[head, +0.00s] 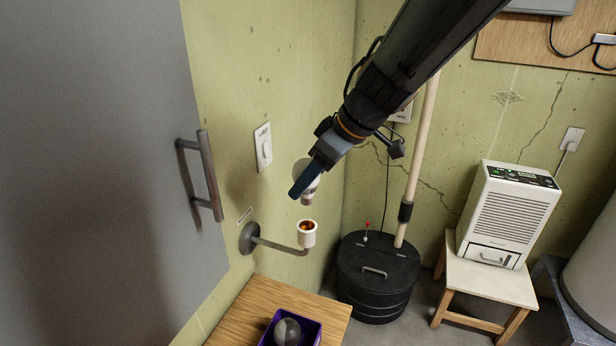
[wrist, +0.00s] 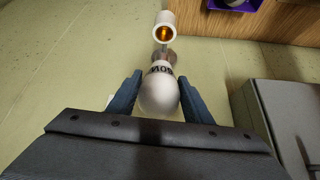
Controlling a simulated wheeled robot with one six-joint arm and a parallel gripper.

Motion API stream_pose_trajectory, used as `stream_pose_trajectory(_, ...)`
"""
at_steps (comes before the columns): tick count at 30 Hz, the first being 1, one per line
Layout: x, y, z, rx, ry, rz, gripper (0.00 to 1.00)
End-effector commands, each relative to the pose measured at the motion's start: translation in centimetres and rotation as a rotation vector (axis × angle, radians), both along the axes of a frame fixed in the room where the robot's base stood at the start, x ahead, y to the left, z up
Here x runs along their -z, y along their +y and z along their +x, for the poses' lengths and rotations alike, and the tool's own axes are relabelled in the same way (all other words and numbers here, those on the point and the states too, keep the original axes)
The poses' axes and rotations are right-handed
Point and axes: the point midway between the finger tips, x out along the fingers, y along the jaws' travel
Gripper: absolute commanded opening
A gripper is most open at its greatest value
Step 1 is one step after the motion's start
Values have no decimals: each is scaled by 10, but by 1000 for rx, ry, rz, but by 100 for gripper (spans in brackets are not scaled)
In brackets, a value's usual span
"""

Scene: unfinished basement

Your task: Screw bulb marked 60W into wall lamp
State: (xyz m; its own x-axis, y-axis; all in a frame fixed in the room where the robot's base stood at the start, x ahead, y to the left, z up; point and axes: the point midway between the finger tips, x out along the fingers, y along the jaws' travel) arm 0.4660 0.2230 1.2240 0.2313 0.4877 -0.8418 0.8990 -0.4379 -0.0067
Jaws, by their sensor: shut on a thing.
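My gripper (head: 308,180) is shut on a white bulb (head: 306,184), with the bulb's metal base pointing down. In the wrist view the bulb (wrist: 158,94) sits between the two fingers of my gripper (wrist: 155,92), and dark print that looks like "60W" shows near its neck. The wall lamp (head: 306,235) is a white socket on a grey bracket arm from the wall, its opening facing up. The bulb is above the socket and apart from it. The socket (wrist: 164,31) also shows in the wrist view, empty, with a brassy inside.
A wooden table (head: 245,308) below the lamp bears a purple box (head: 313,330) with a greyish bulb (head: 287,331) in it. A switch (head: 263,146) is on the wall. A grey door with a handle (head: 208,176) stands at left, and a black bin (head: 376,275) at right.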

Motion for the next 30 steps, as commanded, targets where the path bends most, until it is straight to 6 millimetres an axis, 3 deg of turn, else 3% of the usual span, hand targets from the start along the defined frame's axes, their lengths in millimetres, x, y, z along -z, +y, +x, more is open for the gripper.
stream_pose_trajectory(30,38,0,0,1,0,0,24)
